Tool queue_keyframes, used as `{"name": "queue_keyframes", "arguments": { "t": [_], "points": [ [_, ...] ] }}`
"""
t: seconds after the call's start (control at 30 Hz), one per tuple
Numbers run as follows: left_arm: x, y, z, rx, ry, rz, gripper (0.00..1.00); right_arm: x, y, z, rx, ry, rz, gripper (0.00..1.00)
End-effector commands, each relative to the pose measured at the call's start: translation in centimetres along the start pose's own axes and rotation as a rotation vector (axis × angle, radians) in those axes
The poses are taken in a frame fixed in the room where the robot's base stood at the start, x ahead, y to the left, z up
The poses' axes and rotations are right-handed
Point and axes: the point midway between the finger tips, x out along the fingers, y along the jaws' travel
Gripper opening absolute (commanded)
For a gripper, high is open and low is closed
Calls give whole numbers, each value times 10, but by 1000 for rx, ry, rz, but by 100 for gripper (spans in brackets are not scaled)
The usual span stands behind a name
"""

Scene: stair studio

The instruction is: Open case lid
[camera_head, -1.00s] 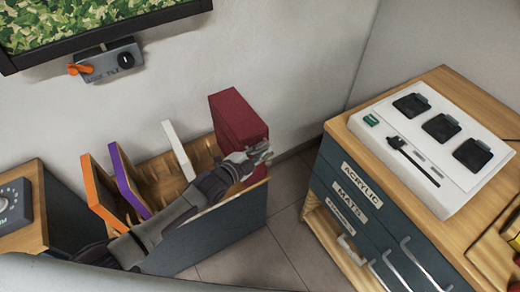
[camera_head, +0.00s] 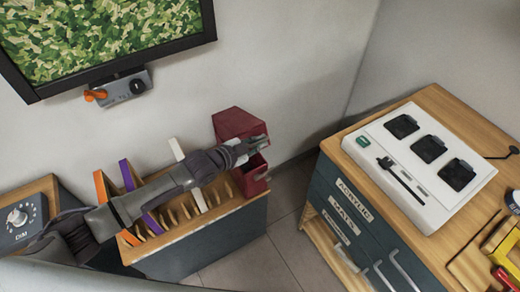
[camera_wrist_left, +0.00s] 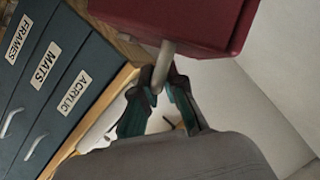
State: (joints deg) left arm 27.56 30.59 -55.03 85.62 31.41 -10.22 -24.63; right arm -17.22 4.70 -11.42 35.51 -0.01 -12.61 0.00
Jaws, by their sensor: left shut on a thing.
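The red case (camera_head: 255,183) stands at the right end of the slotted wooden-topped rack, by the wall. Its lid (camera_head: 236,121) is raised, and a dark opening shows between lid and body. My left gripper (camera_head: 258,143) is in front of the lid's right edge and hides part of it. In the left wrist view, the left gripper (camera_wrist_left: 157,92) is shut on a pale grey handle (camera_wrist_left: 164,62) that sticks out from a red surface (camera_wrist_left: 185,18). The inside of the case is mostly hidden. My right gripper is not in view.
Orange, purple (camera_head: 127,175) and white (camera_head: 177,150) panels stand in the rack (camera_head: 200,245) beneath my left arm. A drawer cabinet (camera_head: 340,215) with a white device (camera_head: 420,195) on top stands at right. A wall screen (camera_head: 110,40) hangs at upper left.

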Motion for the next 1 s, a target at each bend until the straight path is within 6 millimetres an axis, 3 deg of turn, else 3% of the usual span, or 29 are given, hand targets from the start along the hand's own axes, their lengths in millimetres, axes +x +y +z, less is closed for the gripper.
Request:
{"name": "queue_keyframes", "arguments": {
  "t": [0.1, 0.4, 0.9, 0.93, 1.0],
  "points": [
    [-6, -20, -14, 6, 3, -5, 0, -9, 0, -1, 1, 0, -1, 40],
    [-10, -44, -27, 7, 3, -5, 0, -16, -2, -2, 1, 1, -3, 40],
    [-11, -47, -27, 6, 1, -5, 0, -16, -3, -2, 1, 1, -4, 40],
    [-11, -47, -27, 6, 1, -5, 15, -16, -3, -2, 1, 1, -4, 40],
    [-11, -47, -27, 6, 1, -5, 21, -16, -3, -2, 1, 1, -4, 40]
  ]
}}
